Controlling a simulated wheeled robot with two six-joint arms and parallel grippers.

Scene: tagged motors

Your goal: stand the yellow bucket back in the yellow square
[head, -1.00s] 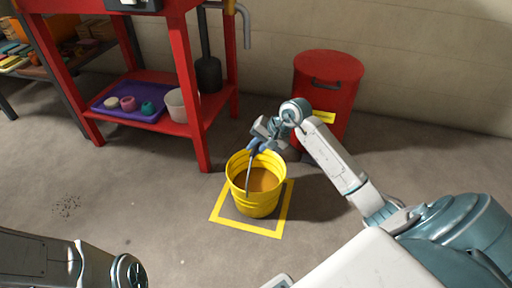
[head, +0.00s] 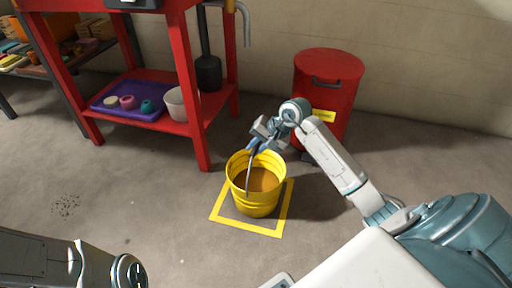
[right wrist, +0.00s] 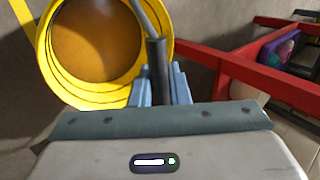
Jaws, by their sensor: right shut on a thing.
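The yellow bucket (head: 253,205) is upright, with brown contents (head: 262,180) inside. Its base appears within the yellow square (head: 247,228) marked on the floor, towards the back of it. I cannot tell whether the base touches the floor. My right gripper (head: 256,147) is above the bucket's back rim, shut on the bucket's handle (head: 248,178). In the right wrist view the dark grip of the handle (right wrist: 157,70) sits between the blue fingers, with the bucket (right wrist: 45,60) beyond. My left gripper is out of view; only part of my left arm shows at lower left.
A red bin (head: 325,90) stands behind the bucket to the right. A red shelf unit (head: 201,145) stands at back left, with a purple tray (head: 120,88) and a white pot (head: 182,104) on its lower shelf. The floor left of the square is clear.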

